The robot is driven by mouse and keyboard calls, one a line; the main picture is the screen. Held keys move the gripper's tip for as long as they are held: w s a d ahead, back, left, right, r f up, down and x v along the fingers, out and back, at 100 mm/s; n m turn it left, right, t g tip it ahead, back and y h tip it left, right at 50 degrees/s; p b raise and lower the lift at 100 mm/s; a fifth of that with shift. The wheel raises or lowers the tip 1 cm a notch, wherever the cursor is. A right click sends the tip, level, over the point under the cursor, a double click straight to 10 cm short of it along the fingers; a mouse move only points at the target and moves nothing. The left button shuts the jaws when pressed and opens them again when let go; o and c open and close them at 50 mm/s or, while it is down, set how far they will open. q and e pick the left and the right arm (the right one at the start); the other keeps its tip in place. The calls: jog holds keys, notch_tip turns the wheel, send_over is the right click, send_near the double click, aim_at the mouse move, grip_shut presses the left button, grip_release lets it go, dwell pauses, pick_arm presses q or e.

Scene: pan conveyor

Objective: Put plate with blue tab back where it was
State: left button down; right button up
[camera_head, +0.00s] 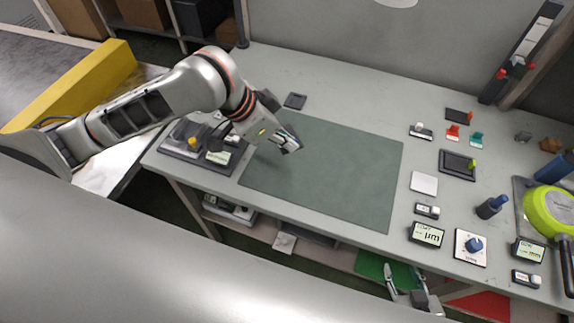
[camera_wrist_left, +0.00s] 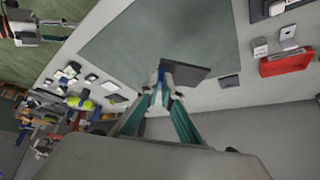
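My left gripper (camera_head: 291,147) is over the left part of the green mat (camera_head: 345,180). In the left wrist view its fingertips (camera_wrist_left: 163,80) are together on a small blue tab, and the dark grey plate (camera_wrist_left: 188,73) extends from them to the right. The plate appears held above the table; in the head view the gripper largely hides it. My right gripper (camera_head: 405,282) is low at the bottom of the head view, beyond the table's front edge, with its fingers apart and empty. It also shows in the left wrist view (camera_wrist_left: 52,31).
Small dark plates lie behind the mat (camera_head: 295,100) and at the back right (camera_head: 458,115). A dark tray (camera_head: 176,153) stands at the left. Switches and displays crowd the right; the mat is clear.

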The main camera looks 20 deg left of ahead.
aim_at(282, 152)
pick_arm(q)
notch_tip(282, 152, down, 6)
jog(key=shift+r, duration=0.15)
jog(key=shift+f, duration=0.8)
notch_tip(282, 152, down, 3)
jog(key=shift+f, duration=0.2)
jog(key=shift+f, duration=0.15)
jog(key=c, duration=2.2)
grip_release()
jog(key=shift+c, duration=0.2)
